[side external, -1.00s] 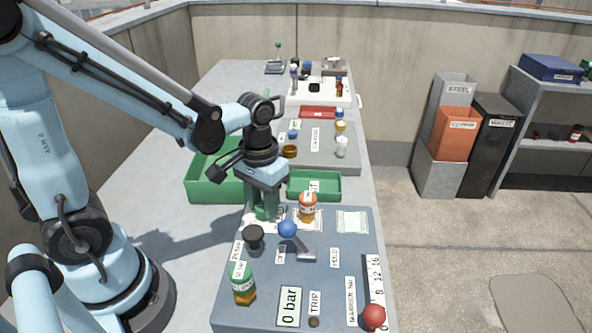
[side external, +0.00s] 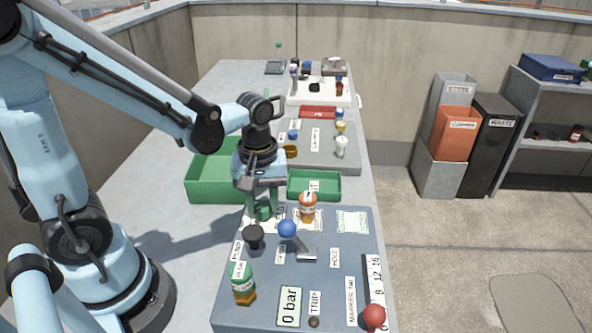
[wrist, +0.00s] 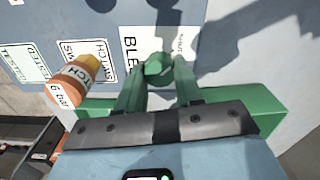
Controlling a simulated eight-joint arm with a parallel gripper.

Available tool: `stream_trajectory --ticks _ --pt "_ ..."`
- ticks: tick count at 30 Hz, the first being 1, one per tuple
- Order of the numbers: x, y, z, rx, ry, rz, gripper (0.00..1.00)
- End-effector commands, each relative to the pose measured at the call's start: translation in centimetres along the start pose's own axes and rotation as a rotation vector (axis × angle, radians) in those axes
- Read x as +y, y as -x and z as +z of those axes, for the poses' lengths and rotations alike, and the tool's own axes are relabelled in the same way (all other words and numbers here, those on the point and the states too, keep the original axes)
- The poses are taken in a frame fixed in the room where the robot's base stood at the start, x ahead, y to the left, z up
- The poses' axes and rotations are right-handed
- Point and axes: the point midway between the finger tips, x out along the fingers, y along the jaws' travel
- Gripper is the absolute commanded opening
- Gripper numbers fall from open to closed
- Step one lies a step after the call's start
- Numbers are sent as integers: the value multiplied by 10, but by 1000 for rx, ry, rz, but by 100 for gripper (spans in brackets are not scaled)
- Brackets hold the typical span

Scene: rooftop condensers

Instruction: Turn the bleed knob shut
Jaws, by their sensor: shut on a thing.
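The bleed knob (wrist: 157,68) is green and stands on the slate-blue panel (side external: 345,240), near its far left corner. In the wrist view a label partly reading "BLE" lies beside it, and small lettering that seems to read "SHUT" is on its other side. My gripper (side external: 263,208) points straight down over the knob, with its green fingers on either side. In the wrist view my gripper (wrist: 158,75) is shut on the knob. In the side view the fingers hide most of the knob. The display (side external: 289,306) on the panel reads 0 bar.
An orange and white switch cylinder (side external: 307,207) stands close to the right of my gripper. A black knob (side external: 253,236) and a blue-balled lever (side external: 287,229) stand nearer the camera. Green trays (side external: 315,186) lie behind. A green-topped cylinder (side external: 242,283) stands at the near left.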

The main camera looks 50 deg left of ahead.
Motion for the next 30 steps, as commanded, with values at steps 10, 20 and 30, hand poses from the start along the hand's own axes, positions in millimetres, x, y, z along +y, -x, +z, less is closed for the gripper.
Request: stream_trajectory --ticks 10,20,30 --pt "0 0 -1 2 33 1 5" --pt "0 0 0 2 32 1 49" --pt "0 0 0 1 30 0 61"
